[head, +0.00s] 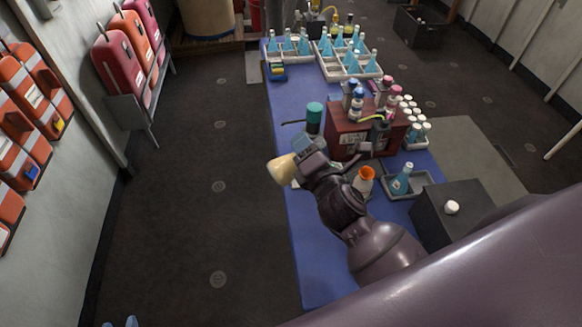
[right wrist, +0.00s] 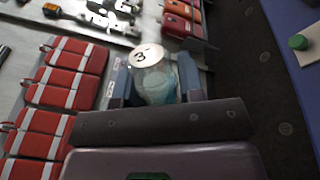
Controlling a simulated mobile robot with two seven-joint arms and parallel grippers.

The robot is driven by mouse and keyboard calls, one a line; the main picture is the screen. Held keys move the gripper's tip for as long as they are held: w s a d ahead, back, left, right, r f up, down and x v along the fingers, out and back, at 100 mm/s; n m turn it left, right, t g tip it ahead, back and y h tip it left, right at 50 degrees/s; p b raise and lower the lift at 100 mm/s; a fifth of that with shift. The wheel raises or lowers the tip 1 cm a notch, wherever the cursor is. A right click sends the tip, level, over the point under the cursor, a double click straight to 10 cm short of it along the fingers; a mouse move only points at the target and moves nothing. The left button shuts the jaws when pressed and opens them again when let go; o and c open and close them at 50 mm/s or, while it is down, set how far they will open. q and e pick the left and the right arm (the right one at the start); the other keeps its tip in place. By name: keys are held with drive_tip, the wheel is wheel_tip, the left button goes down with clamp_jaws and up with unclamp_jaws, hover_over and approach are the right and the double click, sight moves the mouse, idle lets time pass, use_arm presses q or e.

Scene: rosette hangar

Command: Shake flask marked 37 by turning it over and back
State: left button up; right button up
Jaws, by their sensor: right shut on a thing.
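My right gripper (right wrist: 150,85) is shut on a flask (right wrist: 156,88) with pale blue contents, held between its two blue-grey fingers. The flask's round white top (right wrist: 147,55) faces the wrist camera and carries a dark number starting with 3; the second digit is unclear. In the head view the right gripper (head: 297,163) is off the blue table's left side, with a cream-coloured end (head: 281,168) of the held thing pointing left. The flask looks tipped over, but its exact tilt is unclear. Small blue tips at the bottom edge look like my left gripper (head: 120,322), mostly cut off.
The blue table (head: 310,250) holds a red-brown box (head: 350,138), a green-capped jar (head: 314,117), an orange funnel-like piece (head: 364,178), a tray with a blue flask (head: 402,180), and racks of flasks (head: 350,65). Red cases (head: 115,65) line the left wall. The floor between is clear.

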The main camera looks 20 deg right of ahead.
drive_tip(key=m, duration=0.3)
drive_tip(key=shift+a, duration=0.1)
drive_tip(key=m, duration=0.8)
drive_tip(key=n, duration=1.4)
